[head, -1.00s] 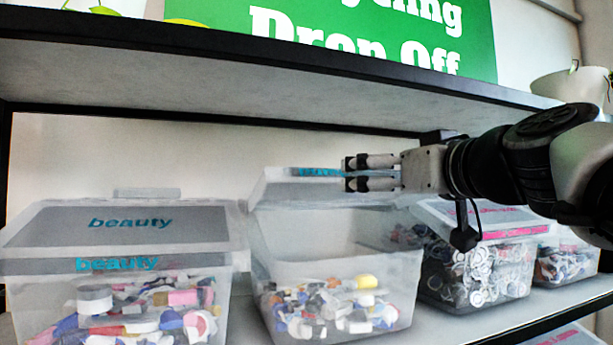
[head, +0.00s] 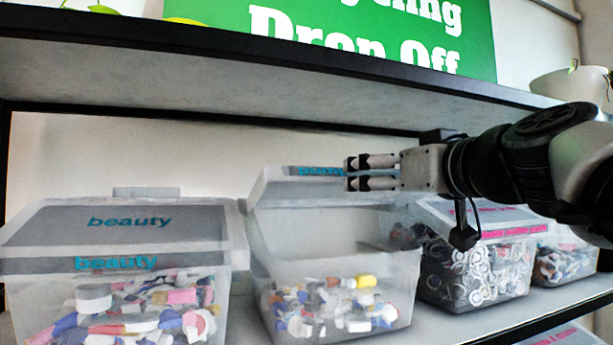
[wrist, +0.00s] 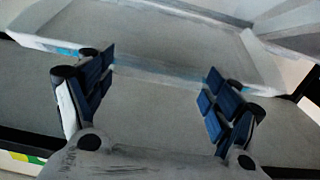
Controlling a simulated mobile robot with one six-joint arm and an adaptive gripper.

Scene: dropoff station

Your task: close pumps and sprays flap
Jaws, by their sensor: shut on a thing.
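The open clear bin (head: 335,282) stands second from the left on the shelf, with small caps and pump parts inside. Its flap (head: 290,190) is raised at the back, and a teal label shows on its upper edge, partly hidden and too small to read surely. My gripper (head: 357,172) reaches in from the right at the flap's upper edge, above the bin's opening. In the wrist view the flap (wrist: 170,45) fills the middle, with its edge by the blue-padded fingers. My gripper is shut on the flap, its fingers still well apart.
A bin marked beauty (head: 130,222), its lid down, stands at left. A bin of round parts (head: 475,270) and another bin (head: 565,262) stand at right. The upper shelf (head: 230,80) runs close above my gripper. A green sign (head: 380,35) stands above.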

